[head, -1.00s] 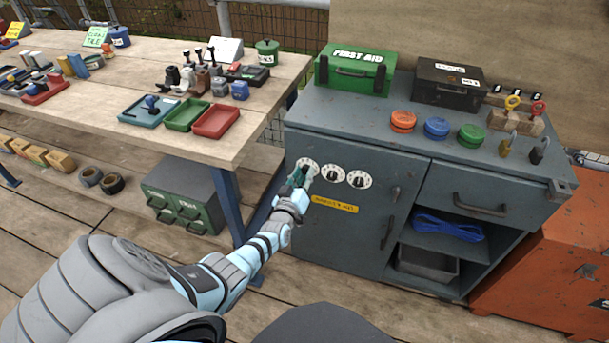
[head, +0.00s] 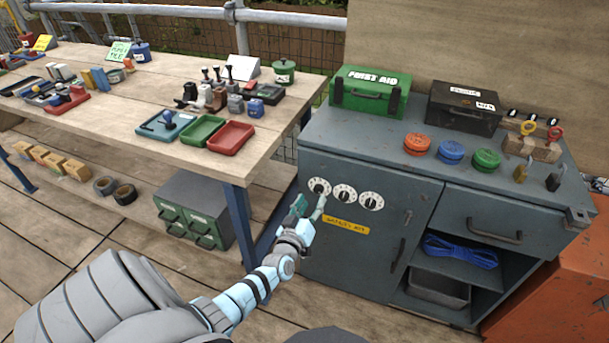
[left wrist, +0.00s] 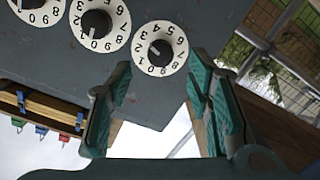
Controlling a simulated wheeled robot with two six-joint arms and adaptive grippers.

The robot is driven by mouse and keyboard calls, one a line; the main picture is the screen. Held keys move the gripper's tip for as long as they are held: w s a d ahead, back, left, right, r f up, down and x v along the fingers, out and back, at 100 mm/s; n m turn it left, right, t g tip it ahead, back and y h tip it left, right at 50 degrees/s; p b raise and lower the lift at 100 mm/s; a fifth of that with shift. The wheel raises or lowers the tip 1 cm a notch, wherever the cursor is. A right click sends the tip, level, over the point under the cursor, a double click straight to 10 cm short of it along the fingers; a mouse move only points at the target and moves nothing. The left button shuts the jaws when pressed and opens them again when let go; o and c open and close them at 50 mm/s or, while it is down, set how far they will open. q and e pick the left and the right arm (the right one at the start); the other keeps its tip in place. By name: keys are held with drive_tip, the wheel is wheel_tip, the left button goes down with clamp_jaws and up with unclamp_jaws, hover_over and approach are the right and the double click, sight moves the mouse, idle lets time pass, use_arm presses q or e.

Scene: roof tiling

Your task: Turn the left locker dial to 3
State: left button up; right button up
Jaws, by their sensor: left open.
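The left locker dial (head: 319,188) is a white numbered disc with a dark knob, first of three in a row on the grey locker's front (head: 365,256). It also shows in the left wrist view (left wrist: 159,48), upside down, as the rightmost disc. Its pale pointer mark is too small to read surely. My left gripper (head: 309,206) is open and empty, just below and in front of this dial, apart from it. In the left wrist view its two green fingers (left wrist: 160,82) are spread wide, with the dial beyond and between them. My right gripper is not in view.
The middle dial (head: 344,194) and right dial (head: 371,201) sit close beside it, above a yellow label (head: 345,225). A door handle (head: 398,254) stands to the right. The workbench (head: 262,150) and its blue leg (head: 239,228) are close on the left.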

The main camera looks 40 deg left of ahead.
use_arm(q)
drive_tip(key=v, duration=0.7)
drive_tip(key=shift+s, duration=0.35)
drive_tip(key=shift+d, duration=0.15)
